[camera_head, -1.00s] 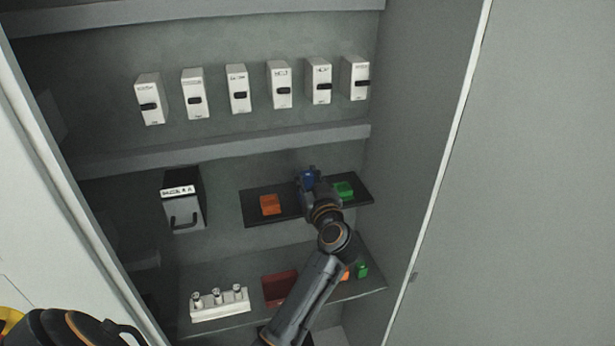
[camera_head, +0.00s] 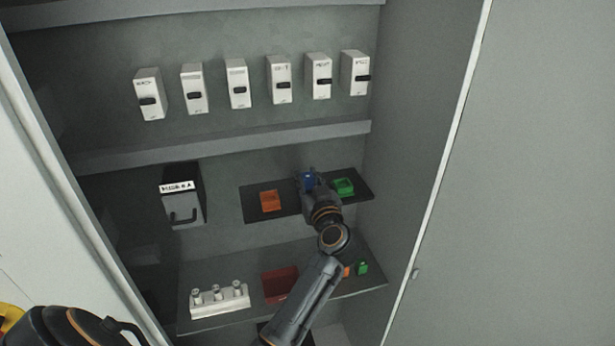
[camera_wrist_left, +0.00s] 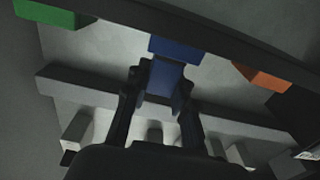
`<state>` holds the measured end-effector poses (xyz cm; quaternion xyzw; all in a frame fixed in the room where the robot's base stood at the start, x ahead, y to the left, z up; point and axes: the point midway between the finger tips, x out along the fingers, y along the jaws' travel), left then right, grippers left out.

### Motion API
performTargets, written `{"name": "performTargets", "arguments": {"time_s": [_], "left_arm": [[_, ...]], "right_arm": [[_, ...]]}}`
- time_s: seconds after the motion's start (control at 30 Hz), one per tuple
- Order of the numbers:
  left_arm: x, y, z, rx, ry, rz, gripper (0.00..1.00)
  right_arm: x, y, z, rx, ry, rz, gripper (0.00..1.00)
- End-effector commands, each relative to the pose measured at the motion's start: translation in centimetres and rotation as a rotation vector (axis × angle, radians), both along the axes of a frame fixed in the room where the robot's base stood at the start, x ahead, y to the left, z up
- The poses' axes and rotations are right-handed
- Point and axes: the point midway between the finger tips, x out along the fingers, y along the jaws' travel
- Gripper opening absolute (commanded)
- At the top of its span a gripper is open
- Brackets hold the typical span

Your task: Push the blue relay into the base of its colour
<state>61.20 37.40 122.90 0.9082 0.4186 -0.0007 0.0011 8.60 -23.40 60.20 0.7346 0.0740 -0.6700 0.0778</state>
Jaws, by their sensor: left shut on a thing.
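My left gripper (camera_head: 310,187) is at the dark mounting strip (camera_head: 257,213) on the middle level of the cabinet. In the left wrist view, its two fingers (camera_wrist_left: 160,90) are shut on the blue relay (camera_wrist_left: 165,78). The relay is in line with the blue base (camera_wrist_left: 176,48) and appears to meet it; how far it is inserted cannot be told. In the head view the gripper partly hides the blue relay and base (camera_head: 308,178). The blue base lies between the orange base (camera_head: 270,201) and the green base (camera_head: 343,187). My right gripper is not in view.
The lower shelf (camera_head: 240,325) holds a white rack (camera_head: 220,300), a red tray (camera_head: 280,285), and an orange relay (camera_head: 346,271) and green relay (camera_head: 363,268). A grey box with a handle (camera_head: 183,205) is left of the strip. Several white breakers (camera_head: 238,84) line the level above.

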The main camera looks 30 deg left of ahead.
Motion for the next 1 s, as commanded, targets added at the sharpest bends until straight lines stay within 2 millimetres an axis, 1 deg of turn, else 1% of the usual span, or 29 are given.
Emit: {"name": "performTargets", "arguments": {"time_s": [0.37,0.4,0.47,0.5,0.53,0.83,0.93,1.0], "left_arm": [[0.0,0.0,-1.0,0.002,0.001,0.000,0.00],[0.0,0.0,-0.9,0.001,0.000,0.000,0.29],[0.0,0.0,-0.9,0.001,0.000,0.000,0.41],[0.0,0.0,-0.9,0.001,0.000,0.000,0.49],[0.0,0.0,-0.9,0.001,0.000,0.000,0.51],[-0.1,-0.1,-0.9,0.001,0.001,0.000,0.51],[-0.6,-0.8,-1.0,0.000,0.001,-0.003,0.51],[-1.3,-1.6,-1.0,-0.002,0.001,-0.003,0.51]], "right_arm": [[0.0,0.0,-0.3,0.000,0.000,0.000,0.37],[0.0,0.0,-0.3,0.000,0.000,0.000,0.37],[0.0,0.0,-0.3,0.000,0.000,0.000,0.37],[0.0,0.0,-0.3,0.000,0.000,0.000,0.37],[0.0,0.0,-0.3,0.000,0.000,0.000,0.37],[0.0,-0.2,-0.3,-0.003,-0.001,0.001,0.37],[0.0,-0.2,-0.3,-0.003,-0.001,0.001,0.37],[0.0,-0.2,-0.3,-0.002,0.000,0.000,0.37]]}}
